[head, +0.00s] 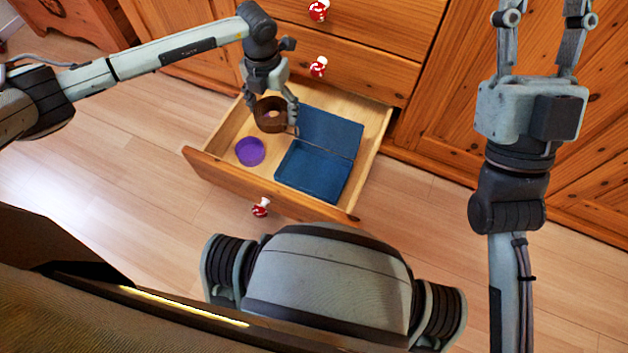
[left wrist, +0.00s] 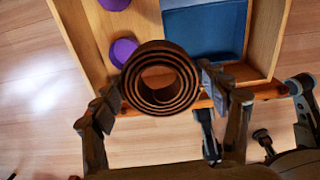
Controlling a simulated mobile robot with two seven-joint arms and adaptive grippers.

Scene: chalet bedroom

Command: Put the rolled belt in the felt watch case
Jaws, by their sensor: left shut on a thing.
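The rolled belt (head: 272,116) is a dark brown coil. My left gripper (head: 277,108) is shut on it and holds it above the left part of an open drawer. In the left wrist view the coil (left wrist: 160,78) shows its rings, with a finger on each side. The felt watch case (head: 313,171) is blue and lies open in the drawer, its lid panel (head: 332,131) on the far side. The case also shows in the left wrist view (left wrist: 205,30), right of the belt. My right gripper (head: 544,18) is open and empty, over the right side of the head view.
The wooden drawer (head: 226,178) is pulled out, with low walls around the case. A purple round thing (head: 250,151) lies in it, left of the case. The left wrist view shows another purple thing (left wrist: 115,3) at its top edge. Cabinet fronts stand behind.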

